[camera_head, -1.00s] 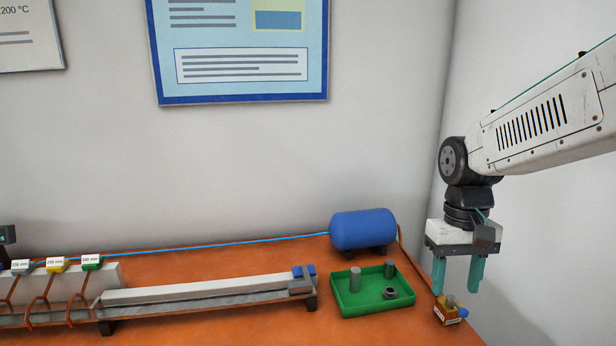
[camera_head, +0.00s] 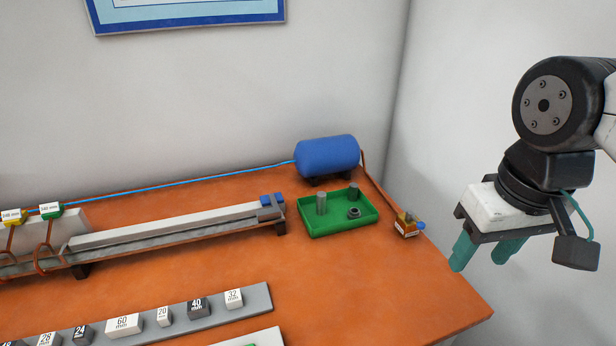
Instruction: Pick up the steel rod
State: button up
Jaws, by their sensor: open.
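A green tray (camera_head: 306,222) stands on the orange bench top. I cannot tell which one is the steel rod. My gripper (camera_head: 486,260) has teal fingers, is open and empty, and hangs to the right of the tray, past the bench's right edge in the picture.
A blue tank (camera_head: 327,156) stands behind the tray. A small valve block (camera_head: 407,225) sits right of it. A long rail (camera_head: 180,229) runs to the left. Marked blocks, including a 60 mm one (camera_head: 124,325), stand on a grey strip in front. The bench's front right is clear.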

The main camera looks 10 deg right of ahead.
aim_at(321, 195)
jog(key=u, duration=0.05)
jog(key=k, duration=1)
jog(key=u, duration=0.65)
jog(key=i, duration=1.05)
jog(key=z, duration=0.7)
